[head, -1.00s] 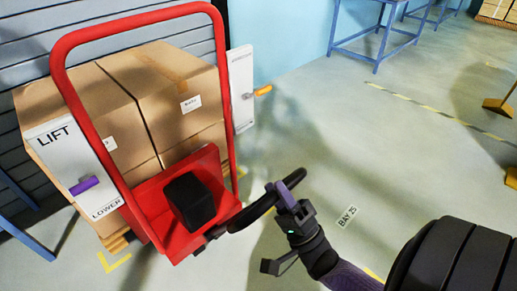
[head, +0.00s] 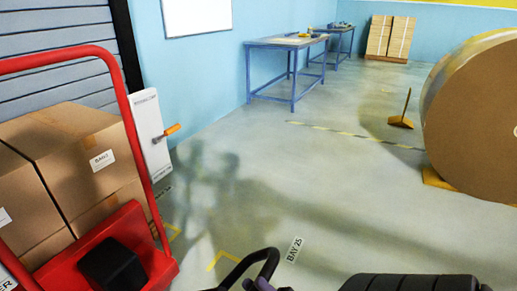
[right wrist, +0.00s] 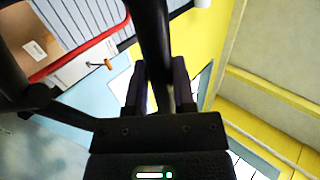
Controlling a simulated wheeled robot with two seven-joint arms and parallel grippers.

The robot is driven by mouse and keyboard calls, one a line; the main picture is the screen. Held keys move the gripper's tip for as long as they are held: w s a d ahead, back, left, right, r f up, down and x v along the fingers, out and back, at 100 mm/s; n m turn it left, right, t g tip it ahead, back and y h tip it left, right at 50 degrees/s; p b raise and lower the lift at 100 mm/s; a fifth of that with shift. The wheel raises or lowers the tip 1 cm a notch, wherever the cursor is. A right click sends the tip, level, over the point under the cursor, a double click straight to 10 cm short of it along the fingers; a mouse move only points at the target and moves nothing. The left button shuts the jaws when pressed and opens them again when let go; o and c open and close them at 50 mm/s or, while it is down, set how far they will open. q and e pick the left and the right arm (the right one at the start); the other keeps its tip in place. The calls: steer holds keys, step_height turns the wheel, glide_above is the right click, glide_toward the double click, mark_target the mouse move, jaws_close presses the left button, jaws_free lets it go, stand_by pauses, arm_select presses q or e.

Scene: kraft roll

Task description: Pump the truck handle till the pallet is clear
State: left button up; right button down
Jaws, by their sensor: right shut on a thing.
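The red truck (head: 133,242) stands at the left in the head view, its tall red hoop in front of stacked cartons (head: 75,150). Its black handle (head: 252,260) is a bent bar at the bottom edge. My right gripper (head: 262,285) is at the bottom edge, mostly cut off, and shut on the handle. In the right wrist view, the black handle bar (right wrist: 154,40) runs between the fingers of the right gripper (right wrist: 160,85). The pallet under the cartons is out of view, so its clearance from the floor cannot be seen. My left gripper is not in view.
A white panel (head: 148,125) with an orange lever (head: 172,130) stands beside the cartons. A large brown roll (head: 480,125) is at the right, near a yellow chock (head: 401,122). Blue tables (head: 290,45) stand at the back. The middle floor is open.

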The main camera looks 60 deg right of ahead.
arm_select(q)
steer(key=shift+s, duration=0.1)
arm_select(e)
steer(key=shift+f+y, duration=0.1)
steer(key=shift+y, duration=0.2)
steer(key=shift+c, duration=2.3)
jaws_free()
steer(key=shift+w, duration=0.1)
arm_select(q)
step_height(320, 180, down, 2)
steer(key=b, duration=0.2)
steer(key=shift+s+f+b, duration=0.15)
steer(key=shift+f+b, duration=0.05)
steer(key=shift+b, duration=0.1)
arm_select(e)
steer(key=v, duration=0.9)
steer(key=shift+s+f, duration=0.25)
steer(key=shift+s, duration=0.1)
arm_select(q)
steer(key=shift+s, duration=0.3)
